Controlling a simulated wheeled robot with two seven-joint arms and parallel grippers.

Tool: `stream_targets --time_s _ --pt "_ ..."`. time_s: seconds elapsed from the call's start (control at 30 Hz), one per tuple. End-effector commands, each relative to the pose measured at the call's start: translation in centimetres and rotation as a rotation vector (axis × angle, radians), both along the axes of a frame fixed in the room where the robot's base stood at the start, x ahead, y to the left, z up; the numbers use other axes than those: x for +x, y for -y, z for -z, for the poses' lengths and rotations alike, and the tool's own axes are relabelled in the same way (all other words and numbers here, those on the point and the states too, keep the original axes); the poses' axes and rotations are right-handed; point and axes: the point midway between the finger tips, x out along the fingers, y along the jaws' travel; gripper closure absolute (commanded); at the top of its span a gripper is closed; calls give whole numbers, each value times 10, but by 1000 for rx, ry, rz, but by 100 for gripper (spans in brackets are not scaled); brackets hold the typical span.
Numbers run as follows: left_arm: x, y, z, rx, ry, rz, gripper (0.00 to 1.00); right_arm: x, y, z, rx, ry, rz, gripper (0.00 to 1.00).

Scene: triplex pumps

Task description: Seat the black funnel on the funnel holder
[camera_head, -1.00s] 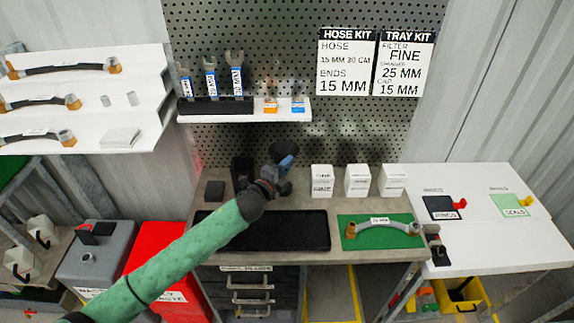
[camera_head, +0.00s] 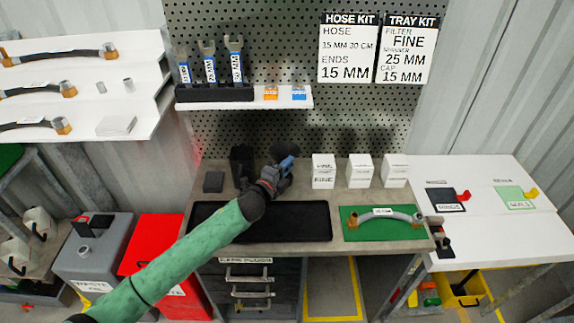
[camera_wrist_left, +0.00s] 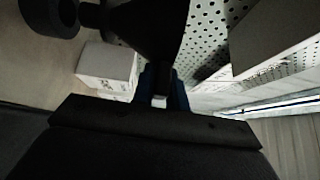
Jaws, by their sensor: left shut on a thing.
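My left gripper (camera_head: 287,164) reaches over the workbench from the left, its blue fingertips shut on the black funnel (camera_head: 284,149). The funnel is held up above the back of the bench. In the left wrist view the dark funnel (camera_wrist_left: 143,28) fills the top middle, with the blue fingertips below it. A black upright cup-like stand (camera_head: 242,165), seemingly the funnel holder, is at the back of the bench, left of the funnel and apart from it. A black ring (camera_wrist_left: 70,12) shows at the top left of the wrist view, probably its rim. My right gripper is out of view.
White boxes (camera_head: 323,171) stand right of the gripper. A black tray (camera_head: 300,226) and a green mat with a hose (camera_head: 355,231) lie in front. A small dark block (camera_head: 213,182) sits left of the stand. A shelf with wrenches (camera_head: 215,95) hangs above.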

Motion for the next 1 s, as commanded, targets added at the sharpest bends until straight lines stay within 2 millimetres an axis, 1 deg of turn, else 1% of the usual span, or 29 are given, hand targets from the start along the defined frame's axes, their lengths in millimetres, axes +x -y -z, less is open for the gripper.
stream_targets --time_s 0.17,0.5,1.0 --pt "0 0 4 0 0 0 100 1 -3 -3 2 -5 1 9" --pt "0 0 4 0 0 0 100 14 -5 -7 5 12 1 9" --pt "0 0 5 1 -1 0 100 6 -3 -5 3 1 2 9"
